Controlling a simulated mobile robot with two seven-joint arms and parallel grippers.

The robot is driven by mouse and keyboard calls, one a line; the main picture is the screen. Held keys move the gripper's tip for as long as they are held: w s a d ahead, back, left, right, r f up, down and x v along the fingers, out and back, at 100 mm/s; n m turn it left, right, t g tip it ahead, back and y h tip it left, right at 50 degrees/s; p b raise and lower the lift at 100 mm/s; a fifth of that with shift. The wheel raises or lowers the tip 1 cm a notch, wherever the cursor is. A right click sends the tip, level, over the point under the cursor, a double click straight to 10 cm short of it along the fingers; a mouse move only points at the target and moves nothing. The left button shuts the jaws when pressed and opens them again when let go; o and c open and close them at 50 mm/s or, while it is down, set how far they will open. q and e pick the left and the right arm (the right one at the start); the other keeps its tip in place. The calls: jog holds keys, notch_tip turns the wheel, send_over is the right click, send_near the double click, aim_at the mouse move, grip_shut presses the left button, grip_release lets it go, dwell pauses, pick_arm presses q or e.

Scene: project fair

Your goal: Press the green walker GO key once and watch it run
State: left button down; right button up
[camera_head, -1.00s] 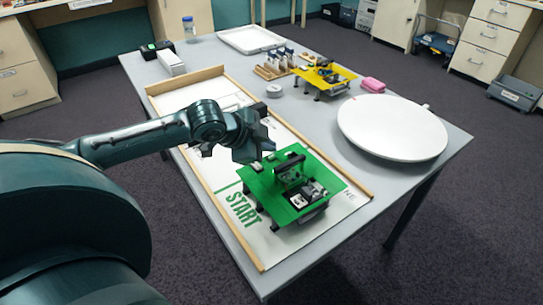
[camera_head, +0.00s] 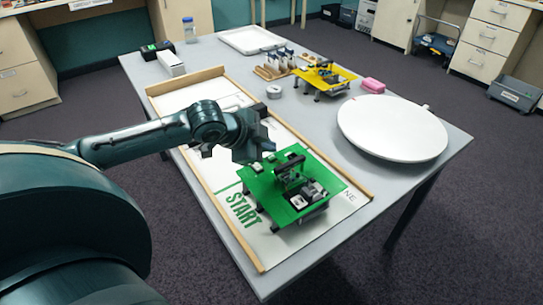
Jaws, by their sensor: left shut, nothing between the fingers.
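The green walker (camera_head: 268,192), a flat green deck on short dark legs, stands on the white track sheet (camera_head: 190,100) by the green START lettering. A black frame and dark and grey parts sit on its deck. A small white square (camera_head: 298,202) shows near its front edge; I cannot read whether it is the GO key. My left gripper (camera_head: 262,152) is shut and empty, just above and behind the walker's far left corner. The picture does not show clearly whether it touches the walker. My right gripper is out of view.
A yellow walker (camera_head: 341,74) stands farther back, with a pink block (camera_head: 373,85) and a wooden rack (camera_head: 270,72) near it. A large white disc (camera_head: 392,128) takes up the right side of the table. Wooden rails (camera_head: 222,214) edge the track.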

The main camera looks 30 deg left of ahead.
pick_arm(q)
jog(key=shift+f, duration=0.2)
dwell(0.6)
jog(key=shift+f, duration=0.2)
jog(key=shift+f+p, duration=0.3)
jog(key=shift+f, duration=0.1)
dwell(0.8)
jog(key=shift+r+p, duration=0.8)
jog(key=shift+p, duration=0.4)
